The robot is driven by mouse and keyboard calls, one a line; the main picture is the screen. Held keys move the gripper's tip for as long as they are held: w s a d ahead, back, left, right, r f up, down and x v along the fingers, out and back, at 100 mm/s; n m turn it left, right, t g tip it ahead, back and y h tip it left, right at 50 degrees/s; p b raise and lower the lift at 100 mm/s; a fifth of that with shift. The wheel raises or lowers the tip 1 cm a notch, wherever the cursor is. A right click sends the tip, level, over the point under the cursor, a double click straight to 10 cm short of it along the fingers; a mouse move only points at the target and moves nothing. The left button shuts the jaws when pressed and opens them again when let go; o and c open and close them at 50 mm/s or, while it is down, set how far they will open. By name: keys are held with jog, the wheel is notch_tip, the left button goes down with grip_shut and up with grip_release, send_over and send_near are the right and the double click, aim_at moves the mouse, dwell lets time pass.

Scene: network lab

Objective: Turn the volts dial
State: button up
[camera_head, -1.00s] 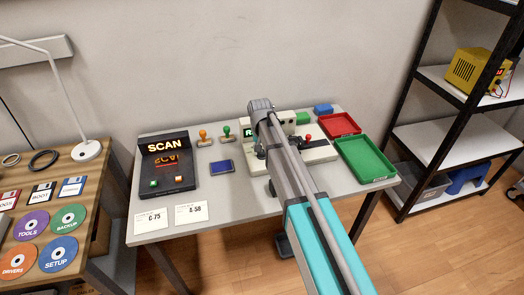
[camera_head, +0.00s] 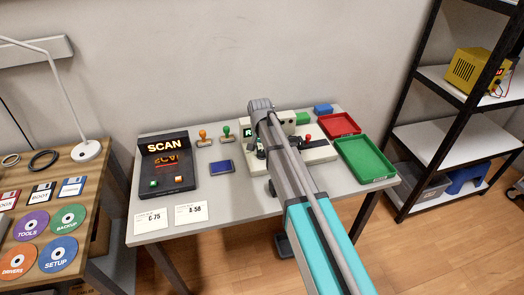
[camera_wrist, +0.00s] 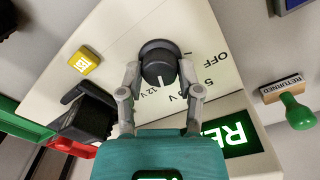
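The volts dial (camera_wrist: 158,62) is a round black knob with a white pointer line, on a cream panel (camera_wrist: 120,22). Printed marks beside it read OFF, a 5, a partly covered V mark, and 12 V. The white line points towards my gripper, near the 12 V mark. My gripper (camera_wrist: 159,70) has one grey finger on each side of the knob, and both fingertips appear to touch it. In the head view my arm (camera_head: 300,185) reaches over the cream device (camera_head: 318,150) and hides the dial and fingers.
By the dial are a yellow button (camera_wrist: 84,61), a lit green display (camera_wrist: 228,133) and a black box-shaped part (camera_wrist: 88,118). A stamp (camera_wrist: 293,108) stands close by. Red (camera_head: 336,125) and green (camera_head: 365,160) trays lie right, the SCAN unit (camera_head: 167,165) left.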

jog(key=o, duration=0.3)
jog(key=shift+o, duration=0.2)
jog(key=shift+n, duration=0.4)
